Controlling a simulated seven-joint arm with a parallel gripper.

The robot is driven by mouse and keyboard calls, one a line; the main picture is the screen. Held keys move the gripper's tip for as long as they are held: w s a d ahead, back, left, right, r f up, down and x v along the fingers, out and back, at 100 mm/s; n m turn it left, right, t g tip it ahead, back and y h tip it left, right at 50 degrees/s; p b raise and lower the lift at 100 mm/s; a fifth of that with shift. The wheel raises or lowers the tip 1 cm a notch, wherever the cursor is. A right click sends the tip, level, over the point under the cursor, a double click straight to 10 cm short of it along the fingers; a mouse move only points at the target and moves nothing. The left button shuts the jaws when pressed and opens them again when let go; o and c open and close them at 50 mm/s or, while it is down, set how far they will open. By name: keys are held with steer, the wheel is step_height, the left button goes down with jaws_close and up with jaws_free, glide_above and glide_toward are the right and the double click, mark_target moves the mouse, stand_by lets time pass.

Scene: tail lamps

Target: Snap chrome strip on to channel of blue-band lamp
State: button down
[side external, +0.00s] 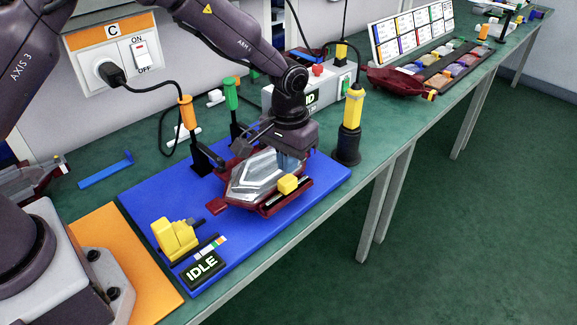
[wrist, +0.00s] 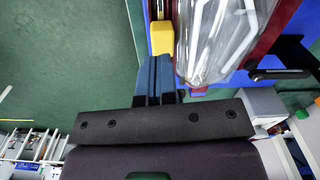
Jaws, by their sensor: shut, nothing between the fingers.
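A lamp (side external: 262,172) with a clear, silvery body sits in a dark red housing on the blue board (side external: 320,180). It also shows in the wrist view (wrist: 212,40). I cannot make out a blue band on it. A yellow block (side external: 288,184) sits at the lamp's front edge, beside a dark slot with a thin pale line. I cannot tell whether that line is the chrome strip. My gripper (side external: 287,166) is over the lamp's right part, its blue fingers shut and empty. In the wrist view, the fingertips (wrist: 153,60) are close to the yellow block (wrist: 161,40).
Clamps with an orange handle (side external: 186,112) and a green handle (side external: 231,95) stand behind the lamp. A yellow-handled post (side external: 352,108) stands to its right. A yellow fixture (side external: 175,240) and an IDLE display (side external: 202,267) are at front left. The bench edge runs close by.

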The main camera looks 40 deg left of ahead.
mark_target(288, 179)
step_height(288, 179, up, 13)
steer(key=shift+f, duration=0.15)
stand_by(1.2)
